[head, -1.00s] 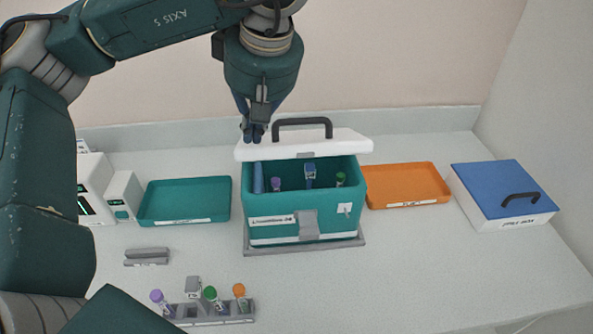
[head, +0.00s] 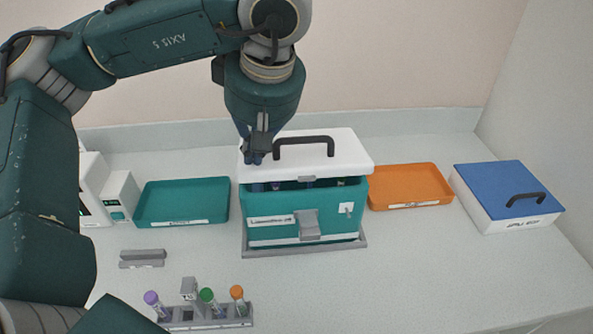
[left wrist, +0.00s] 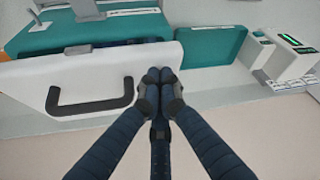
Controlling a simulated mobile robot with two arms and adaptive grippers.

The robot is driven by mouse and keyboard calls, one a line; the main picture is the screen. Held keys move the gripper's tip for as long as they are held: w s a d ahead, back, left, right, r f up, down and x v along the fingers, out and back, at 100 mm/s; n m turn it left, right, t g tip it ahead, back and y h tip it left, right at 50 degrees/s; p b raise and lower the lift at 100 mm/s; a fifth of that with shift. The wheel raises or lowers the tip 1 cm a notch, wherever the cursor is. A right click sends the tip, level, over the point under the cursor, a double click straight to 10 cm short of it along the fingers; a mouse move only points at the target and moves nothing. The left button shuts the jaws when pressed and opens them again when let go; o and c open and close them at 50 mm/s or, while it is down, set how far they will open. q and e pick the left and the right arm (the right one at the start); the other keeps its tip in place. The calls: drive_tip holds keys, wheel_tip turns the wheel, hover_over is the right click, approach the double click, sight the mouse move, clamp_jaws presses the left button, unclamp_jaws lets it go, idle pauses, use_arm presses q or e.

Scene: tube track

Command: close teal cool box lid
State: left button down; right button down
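The teal cool box (head: 272,228) stands on a grey base plate in the middle of the bench. Its white lid (head: 345,155) with a dark handle (head: 303,147) is tilted partly open, with a narrow gap at the front where tube tops show. My left gripper (head: 254,158) is at the lid's left edge beside the handle, its fingers together. In the left wrist view the fingertips (left wrist: 159,75) meet with nothing between them, at the edge of the lid (left wrist: 95,82). The teal box front also shows there (left wrist: 60,35). My right gripper is not in view.
A teal tray (head: 185,212) lies left of the box and an orange tray (head: 408,190) right of it. A blue-lidded white box (head: 507,195) is at far right. A tube rack (head: 205,317) stands at the front left. The front right bench is clear.

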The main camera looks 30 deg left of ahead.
use_arm(q)
drive_tip(key=shift+f, duration=0.1)
drive_tip(key=shift+s+d+f+b, duration=0.1)
drive_tip(key=shift+s+f+b, duration=0.05)
drive_tip(key=shift+f+b, duration=0.3)
drive_tip(key=shift+s+d+f+b, duration=0.15)
drive_tip(key=shift+f+b, duration=0.2)
drive_tip(key=shift+f, duration=0.2)
wheel_tip(320, 180, up, 8)
drive_tip(key=p, duration=0.8)
drive_tip(key=shift+a, duration=0.1)
